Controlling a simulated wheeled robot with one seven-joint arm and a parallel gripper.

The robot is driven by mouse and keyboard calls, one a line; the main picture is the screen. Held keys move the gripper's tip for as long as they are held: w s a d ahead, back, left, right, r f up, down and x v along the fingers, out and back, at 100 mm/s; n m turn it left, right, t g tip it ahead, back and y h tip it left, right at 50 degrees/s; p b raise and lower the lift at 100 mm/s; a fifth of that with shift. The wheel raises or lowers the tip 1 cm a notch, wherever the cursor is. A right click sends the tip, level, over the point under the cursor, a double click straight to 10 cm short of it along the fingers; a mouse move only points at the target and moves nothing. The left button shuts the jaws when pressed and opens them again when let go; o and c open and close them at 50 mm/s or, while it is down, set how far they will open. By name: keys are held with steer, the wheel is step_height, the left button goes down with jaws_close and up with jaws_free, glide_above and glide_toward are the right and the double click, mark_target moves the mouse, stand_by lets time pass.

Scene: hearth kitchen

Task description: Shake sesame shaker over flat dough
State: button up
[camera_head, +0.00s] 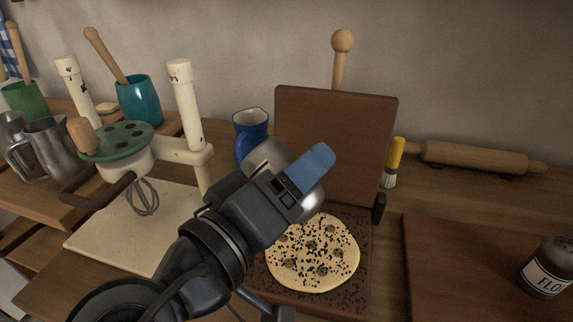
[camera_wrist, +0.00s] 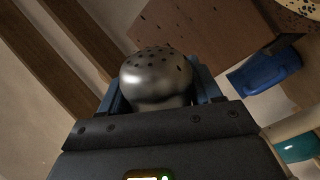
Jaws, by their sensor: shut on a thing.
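The flat dough (camera_head: 312,252) is a round pale disc with several dimples and many dark seeds on it. It lies on a brown board (camera_head: 369,250) that is also strewn with seeds. My gripper (camera_head: 292,180) is above the dough's upper left edge and is shut on the sesame shaker (camera_head: 262,157). The shaker's metal top shows in the wrist view (camera_wrist: 157,75) as a perforated dome between the two blue-grey fingers. The shaker looks tilted, and most of its body is hidden by my gripper. Part of the dough shows at the wrist view's top right corner.
An upright brown panel (camera_head: 335,130) stands behind the dough. A blue jug (camera_head: 250,130) is left of it, with a whisk stand (camera_head: 185,115) further left. A brush (camera_head: 395,160), a rolling pin (camera_head: 465,156) and a flour shaker (camera_head: 546,268) are at right.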

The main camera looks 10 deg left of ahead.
steer(key=shift+w+a, duration=0.35)
steer(key=shift+w, duration=0.1)
steer(key=shift+s+d+p, duration=0.4)
steer(key=shift+s+p, duration=0.05)
stand_by(0.3)
